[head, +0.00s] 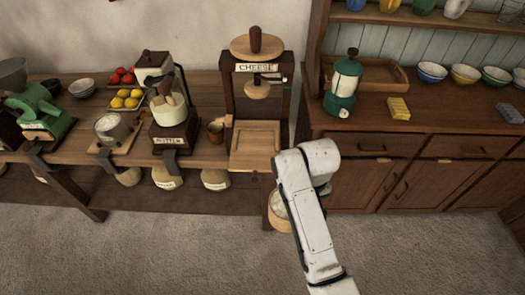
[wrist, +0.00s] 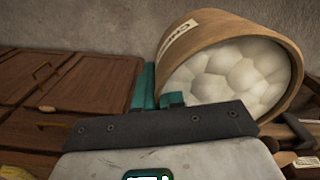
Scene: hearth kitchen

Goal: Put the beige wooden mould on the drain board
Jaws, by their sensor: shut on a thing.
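The beige wooden mould (wrist: 208,32) is a round tub with a paper label, filled with white lumps. In the wrist view my gripper (wrist: 158,88) is shut on its wall with teal fingers. In the head view the mould (head: 279,222) hangs in front of the table's right end, below the tabletop, partly hidden by my arm. My gripper is hidden there. A pale, rimmed wooden board (head: 255,137), apparently the drain board, lies at the foot of the press marked CHEESE. It looks empty, and the mould is apart from it, nearer and lower.
The cheese press (head: 237,100) stands over the board, its round plate (head: 257,90) above it. A brown cup (head: 216,131) and a butter churn (head: 172,110) stand to the left.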

